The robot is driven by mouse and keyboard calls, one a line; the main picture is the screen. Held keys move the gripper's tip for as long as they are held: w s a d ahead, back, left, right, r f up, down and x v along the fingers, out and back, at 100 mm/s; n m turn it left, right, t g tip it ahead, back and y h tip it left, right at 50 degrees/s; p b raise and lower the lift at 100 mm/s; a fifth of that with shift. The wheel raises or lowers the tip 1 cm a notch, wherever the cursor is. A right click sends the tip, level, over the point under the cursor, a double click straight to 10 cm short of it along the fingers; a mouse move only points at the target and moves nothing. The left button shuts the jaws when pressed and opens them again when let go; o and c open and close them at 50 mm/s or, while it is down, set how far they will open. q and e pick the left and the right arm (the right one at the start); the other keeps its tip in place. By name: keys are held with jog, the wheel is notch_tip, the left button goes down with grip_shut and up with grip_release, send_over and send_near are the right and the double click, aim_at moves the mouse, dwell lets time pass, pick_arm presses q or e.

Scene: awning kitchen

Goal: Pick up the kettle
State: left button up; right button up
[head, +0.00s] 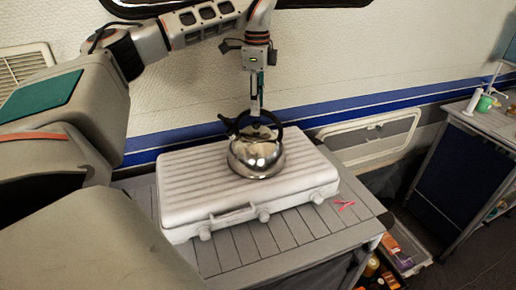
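The kettle (256,156) is round, shiny metal with a black handle arched over its top. It stands upright on a white ridged camping grill (190,185), towards its back. My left gripper (256,112) points straight down from above, with its fingertips at the top of the kettle's handle. The fingers overlap in this view, so I cannot tell whether they are closed on the handle. My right gripper is not in view.
The grill rests on a slatted grey table (285,240); a small pink item (344,204) lies right of it. A wall with a blue stripe (330,114) rises close behind. At the right are a counter (485,122) with a green cup (485,103) and a floor bin (405,248).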

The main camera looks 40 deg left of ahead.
aim_at(256, 135)
pick_arm(q)
jog(key=f, duration=0.3)
jog(key=shift+s, duration=0.2)
jog(key=shift+w+f, duration=0.15)
grip_shut()
jog(key=shift+r, duration=0.2)
